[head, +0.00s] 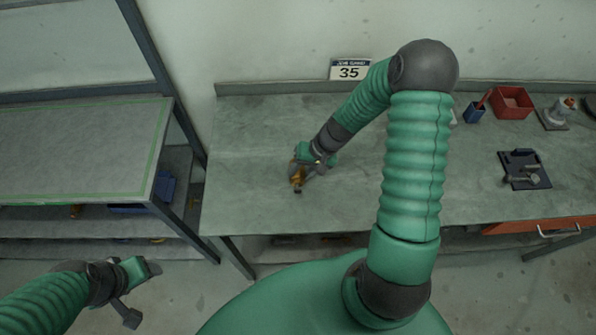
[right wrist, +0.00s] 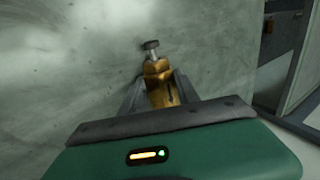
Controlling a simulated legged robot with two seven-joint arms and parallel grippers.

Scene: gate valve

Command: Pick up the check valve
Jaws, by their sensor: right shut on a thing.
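The check valve is a small brass-yellow body (head: 297,173) with a grey end, over the left part of the workbench in the head view. In the right wrist view the brass valve (right wrist: 160,84) sits between the two grey fingers, with its grey round end pointing away. My right gripper (head: 304,168) is shut on it; I cannot tell whether the valve touches the bench top. The gripper hides part of the valve. My left gripper (head: 137,294) is low at the bottom left, away from the bench, with nothing seen in it.
The workbench (head: 245,140) is clear around the valve. A red bin (head: 512,103), a blue cup (head: 475,112), a grey fitting (head: 554,115) and a dark plate with a clamp (head: 525,170) stand at the right. A green-edged table (head: 75,150) is at the left, across a gap.

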